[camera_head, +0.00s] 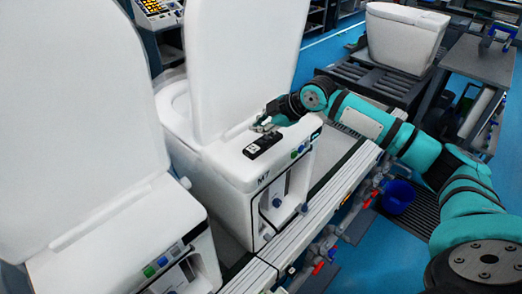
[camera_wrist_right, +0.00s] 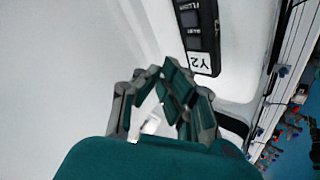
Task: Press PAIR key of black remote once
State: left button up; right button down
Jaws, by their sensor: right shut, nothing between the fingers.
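The black remote (camera_head: 263,146) lies flat on the white top of the toilet marked M7 (camera_head: 228,160), near its control-side edge. In the right wrist view the remote (camera_wrist_right: 199,22) shows at the top, with grey keys and a white Y2 label (camera_wrist_right: 201,65) at its near end. The key lettering is too blurred to pick out PAIR. My right gripper (camera_head: 262,125) is shut and empty, just beyond the remote in the head view. In the wrist view its fingertips (camera_wrist_right: 168,72) are left of the Y2 end. Contact cannot be told. My left gripper is not in view.
The raised white lid (camera_head: 235,60) stands close behind my right gripper. Another toilet (camera_head: 120,240) stands at the left front. A conveyor rail (camera_head: 320,205) with red and blue valves runs along the right side. A blue bucket (camera_head: 397,196) stands beyond it.

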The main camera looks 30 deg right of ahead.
aim_at(260, 143)
notch_tip(260, 143, down, 2)
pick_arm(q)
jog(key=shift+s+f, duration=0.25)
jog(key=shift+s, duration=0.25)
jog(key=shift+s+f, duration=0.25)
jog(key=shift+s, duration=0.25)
pick_arm(e)
jog(key=shift+f, duration=0.1)
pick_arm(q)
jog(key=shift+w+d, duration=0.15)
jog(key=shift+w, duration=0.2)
pick_arm(e)
jog(key=shift+f, duration=0.1)
jog(key=shift+f, duration=0.3)
pick_arm(q)
jog(key=shift+b, duration=0.3)
pick_arm(e)
jog(key=shift+f, duration=0.5)
dwell(0.5)
pick_arm(q)
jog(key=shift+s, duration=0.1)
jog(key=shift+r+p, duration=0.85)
jog(key=shift+p, duration=0.05)
pick_arm(e)
jog(key=shift+r, duration=0.9)
